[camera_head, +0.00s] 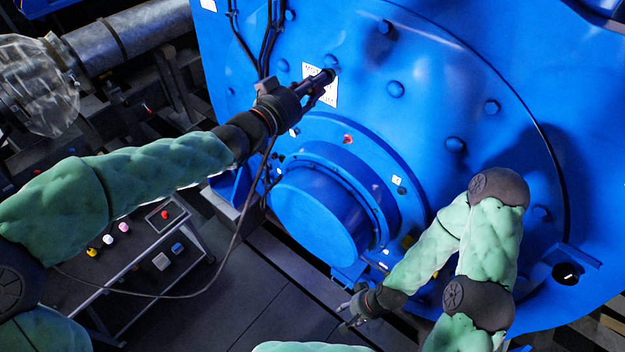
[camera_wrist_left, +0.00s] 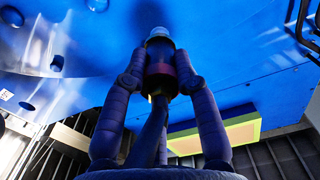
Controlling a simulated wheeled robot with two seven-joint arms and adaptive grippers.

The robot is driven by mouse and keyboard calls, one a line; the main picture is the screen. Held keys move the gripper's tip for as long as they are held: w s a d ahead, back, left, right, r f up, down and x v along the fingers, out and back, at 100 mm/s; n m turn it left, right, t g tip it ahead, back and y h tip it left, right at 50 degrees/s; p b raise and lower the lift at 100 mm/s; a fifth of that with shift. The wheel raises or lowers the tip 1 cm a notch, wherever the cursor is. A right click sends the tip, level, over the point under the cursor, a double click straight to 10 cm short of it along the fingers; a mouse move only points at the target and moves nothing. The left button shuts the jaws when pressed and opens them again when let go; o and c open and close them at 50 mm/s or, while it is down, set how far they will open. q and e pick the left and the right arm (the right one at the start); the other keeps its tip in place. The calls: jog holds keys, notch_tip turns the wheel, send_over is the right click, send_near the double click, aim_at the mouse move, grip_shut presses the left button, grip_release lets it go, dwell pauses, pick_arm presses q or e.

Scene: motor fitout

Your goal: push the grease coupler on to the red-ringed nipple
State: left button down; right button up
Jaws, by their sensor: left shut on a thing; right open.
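My left gripper (camera_head: 314,88) is shut on the grease coupler, a dark cylinder with a pale tip in the left wrist view (camera_wrist_left: 159,58). Both fingers flank it there (camera_wrist_left: 160,78). In the head view the gripper is in front of the blue motor face, beside a white label; whether the coupler's tip touches the face cannot be told. A small red mark (camera_head: 348,139), seemingly the red-ringed nipple, is on the upper part of the round bearing housing (camera_head: 318,208), below the gripper and apart from it. My right gripper (camera_head: 352,316) is open and empty, low at the front.
A thin hose (camera_head: 232,243) hangs from my left gripper in a loop to the lower left. Bolt heads (camera_head: 396,89) stud the motor face. A dark cart (camera_head: 135,250) with coloured knobs stands at left. A grey pipe (camera_head: 130,32) is at upper left.

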pick_arm(q)
jog(key=f+b, duration=1.3)
jog(key=f, duration=0.1)
jog(key=f+b, duration=1.4)
jog(key=shift+s+a+f, duration=0.1)
jog(key=shift+a+f, duration=0.1)
jog(key=shift+b+x, duration=0.3)
jog(key=shift+x, duration=2.55)
jog(key=shift+x, duration=1.6)
jog(key=c, duration=0.9)
grip_release()
jog(key=shift+s, duration=0.1)
